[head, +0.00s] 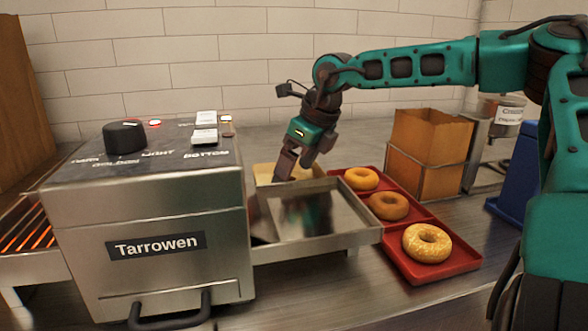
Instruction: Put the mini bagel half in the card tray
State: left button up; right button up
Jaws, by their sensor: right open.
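My right gripper (293,168) reaches down from the right with its jaws open, over the back edge of the metal outlet tray (366,238) of the toaster. A tan, card-like tray (262,171) shows partly behind the outlet tray, next to the gripper's fingertips; the toaster and the gripper hide some of it. I cannot make out a mini bagel half on the outlet tray or between the fingers. The outlet tray's bare floor shows a dark reflection of the gripper. My left gripper is out of view.
The Tarrowen toaster (150,215) fills the left. A red sectioned tray (432,273) to the right holds a pale bagel (361,178), a brown bagel (389,206) and a speckled bagel (427,243). Behind stand a brown box (428,150) and a blue container (515,178).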

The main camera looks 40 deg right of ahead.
jog(key=p+v, duration=0.2)
jog(key=v, duration=0.8)
jog(key=shift+s+r, duration=0.2)
jog(key=shift+r, duration=0.1)
